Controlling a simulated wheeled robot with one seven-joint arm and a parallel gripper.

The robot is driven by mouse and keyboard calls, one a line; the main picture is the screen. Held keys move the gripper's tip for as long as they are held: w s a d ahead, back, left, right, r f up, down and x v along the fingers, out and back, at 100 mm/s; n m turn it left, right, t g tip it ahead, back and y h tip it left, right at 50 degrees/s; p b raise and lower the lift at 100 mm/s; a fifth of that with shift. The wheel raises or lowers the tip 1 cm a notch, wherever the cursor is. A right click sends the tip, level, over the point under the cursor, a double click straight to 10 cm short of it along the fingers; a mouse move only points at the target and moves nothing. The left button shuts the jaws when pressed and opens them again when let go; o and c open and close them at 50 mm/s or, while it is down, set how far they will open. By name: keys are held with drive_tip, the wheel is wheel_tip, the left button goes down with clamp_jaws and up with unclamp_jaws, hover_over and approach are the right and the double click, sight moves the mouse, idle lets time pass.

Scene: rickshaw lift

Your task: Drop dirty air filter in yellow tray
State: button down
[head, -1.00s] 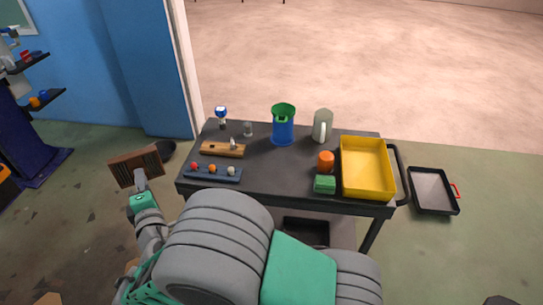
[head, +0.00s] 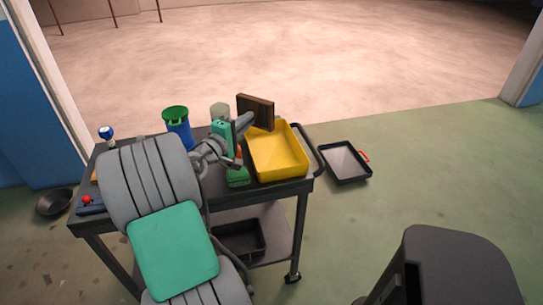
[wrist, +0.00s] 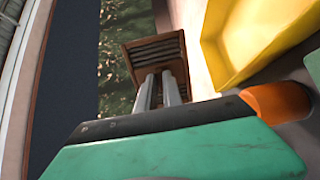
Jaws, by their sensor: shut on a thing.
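The dirty air filter, a brown pleated block (head: 256,111), is held upright in my gripper (head: 240,121). In the head view it is at the back left edge of the yellow tray (head: 291,171), overlapping the tray's rim in the picture. The tray looks empty and sits at the right end of the dark cart. In the wrist view the filter (wrist: 156,58) is between the two grey fingers, and the tray (wrist: 262,35) is to its right. My gripper is shut on the filter. I cannot tell its exact height above the tray.
An orange object (wrist: 278,102) is close to my gripper in the wrist view. A black tray (head: 345,163) lies on the floor at right.

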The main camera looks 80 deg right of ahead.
sight(269, 121)
drive_tip(key=s, duration=0.2)
drive_tip(key=s+d+m+g, duration=0.1)
drive_tip(key=s, duration=0.1)
drive_tip(key=s+d+g, duration=0.1)
drive_tip(key=s, duration=0.1)
drive_tip(key=shift+f+y, duration=0.25)
drive_tip(key=shift+y, duration=0.15)
wheel_tip(269, 121, down, 6)
drive_tip(key=b, duration=0.5)
drive_tip(key=shift+w+r, duration=0.1)
drive_tip(key=c, duration=1.4)
unclamp_jaws()
drive_tip(key=v, duration=0.7)
drive_tip(key=shift+w+a, duration=0.2)
drive_tip(key=shift+a, duration=0.15)
